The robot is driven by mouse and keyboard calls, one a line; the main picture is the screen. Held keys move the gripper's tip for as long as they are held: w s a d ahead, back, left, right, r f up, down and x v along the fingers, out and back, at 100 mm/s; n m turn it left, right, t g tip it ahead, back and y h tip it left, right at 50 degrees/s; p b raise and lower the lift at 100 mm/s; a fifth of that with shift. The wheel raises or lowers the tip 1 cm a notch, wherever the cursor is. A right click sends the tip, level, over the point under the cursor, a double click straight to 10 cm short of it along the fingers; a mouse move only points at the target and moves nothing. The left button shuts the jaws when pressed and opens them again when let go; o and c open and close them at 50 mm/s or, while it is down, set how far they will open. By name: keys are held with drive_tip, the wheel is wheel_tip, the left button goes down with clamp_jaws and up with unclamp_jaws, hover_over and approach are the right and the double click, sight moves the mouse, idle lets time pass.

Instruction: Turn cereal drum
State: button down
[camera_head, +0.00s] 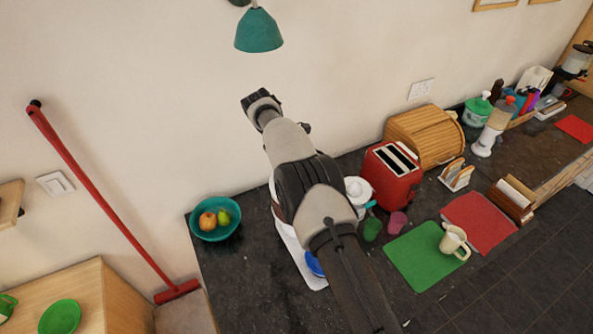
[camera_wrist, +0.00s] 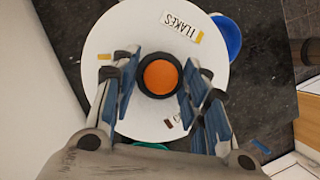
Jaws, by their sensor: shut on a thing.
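The cereal drum (camera_wrist: 130,42) fills the middle of the wrist view, seen from above as a round white top. A label reading FLAKES (camera_wrist: 181,26) lies near its upper edge. At its centre is an orange knob (camera_wrist: 160,77) with a black ring around it. My gripper (camera_wrist: 160,82) is shut on this knob, with one blue-padded finger on each side. In the head view my arm hides the gripper and most of the drum.
A teal fruit bowl (camera_head: 214,232) stands left on the dark counter. A blue dish (camera_head: 314,264) is close to the drum. A red toaster (camera_head: 391,176), bread bin (camera_head: 424,137), two cups (camera_head: 397,222) and a green mat (camera_head: 425,262) are on the right. A teal lamp (camera_head: 259,32) hangs above.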

idle(0.4)
drive_tip(key=c, duration=0.9)
unclamp_jaws()
